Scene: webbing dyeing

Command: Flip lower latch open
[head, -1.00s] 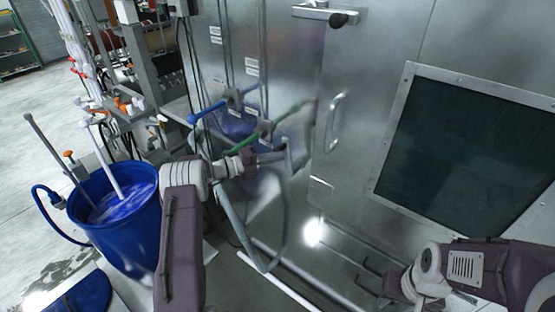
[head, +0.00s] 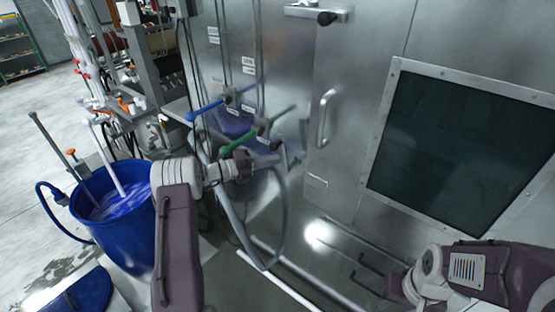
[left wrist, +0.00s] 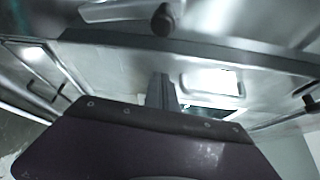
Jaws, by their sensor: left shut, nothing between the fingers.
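My left gripper (head: 290,158) is shut and empty, in front of the steel door (head: 350,70), low and left of its curved handle (head: 324,118). In the left wrist view its dark fingers (left wrist: 161,92) point at a steel surface. A latch bar with a black knob (left wrist: 163,18) shows above the fingers there, apart from them; I cannot tell which latch it is. In the head view the upper latch (head: 325,17) has a black knob and lies across the door's top. No lower latch shows clearly in the head view. My right gripper (head: 395,288) is at the lower right; its fingers are unclear.
Blue (head: 205,110) and green (head: 245,143) valve levers stand close to my left arm, and a grey hose (head: 245,245) loops below it. A blue bucket (head: 125,235) with a rod stands at left. A dark window (head: 455,150) fills the right.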

